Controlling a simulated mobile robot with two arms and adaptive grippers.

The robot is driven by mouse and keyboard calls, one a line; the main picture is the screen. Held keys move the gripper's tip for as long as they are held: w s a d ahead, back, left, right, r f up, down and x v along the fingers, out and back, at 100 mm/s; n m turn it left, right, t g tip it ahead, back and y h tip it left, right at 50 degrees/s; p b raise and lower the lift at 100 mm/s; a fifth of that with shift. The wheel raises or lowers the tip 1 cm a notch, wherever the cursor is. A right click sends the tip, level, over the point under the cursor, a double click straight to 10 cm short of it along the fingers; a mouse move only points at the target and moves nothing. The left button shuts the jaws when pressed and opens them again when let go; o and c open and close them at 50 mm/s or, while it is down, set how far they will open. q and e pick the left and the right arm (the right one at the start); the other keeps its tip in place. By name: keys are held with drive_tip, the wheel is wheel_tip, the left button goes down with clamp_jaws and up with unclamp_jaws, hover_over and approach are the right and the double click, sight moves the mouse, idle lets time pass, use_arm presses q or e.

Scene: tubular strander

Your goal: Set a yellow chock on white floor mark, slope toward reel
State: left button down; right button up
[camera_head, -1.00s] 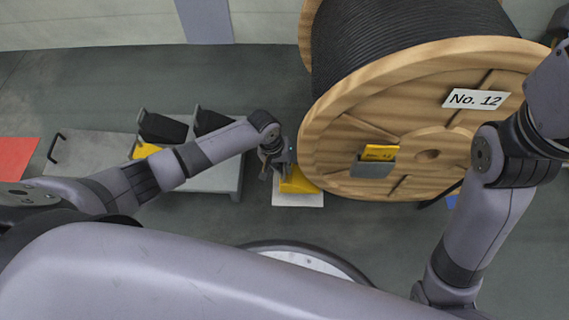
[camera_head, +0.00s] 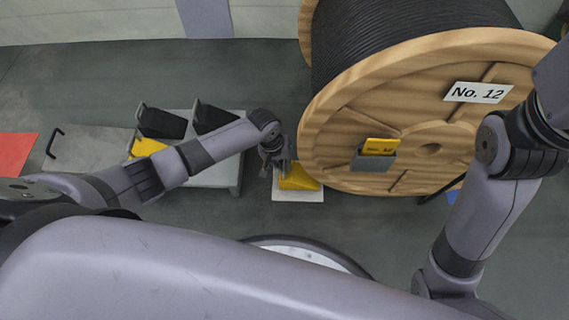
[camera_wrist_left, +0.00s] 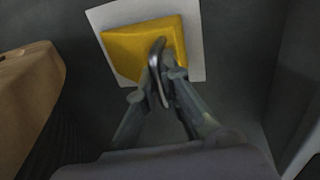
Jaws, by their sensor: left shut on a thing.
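The yellow chock (camera_head: 300,179) is at the white floor mark (camera_head: 298,196), beside the lower left of the wooden reel (camera_head: 420,110). In the left wrist view the chock (camera_wrist_left: 125,50) lies over the white mark (camera_wrist_left: 197,60), with white showing around its edges. A grey handle (camera_wrist_left: 157,52) stands up from the chock. My left gripper (camera_wrist_left: 162,82) is shut on this handle; it also shows in the head view (camera_head: 277,163). I cannot tell whether the chock touches the floor, nor clearly which way its slope faces. My right gripper is out of view.
A grey low bench (camera_head: 222,176) left of the mark carries black wedges (camera_head: 160,123) and another yellow piece (camera_head: 147,147). A grey plate with a handle (camera_head: 85,150) and a red floor patch (camera_head: 14,156) lie farther left. The reel stands close right of the mark.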

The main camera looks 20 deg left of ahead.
use_arm(q)
drive_tip(key=shift+f, duration=0.25)
drive_tip(key=c, duration=1.7)
unclamp_jaws()
drive_tip(key=shift+f, duration=0.1)
drive_tip(key=v, duration=1.2)
drive_tip(key=shift+s, duration=0.1)
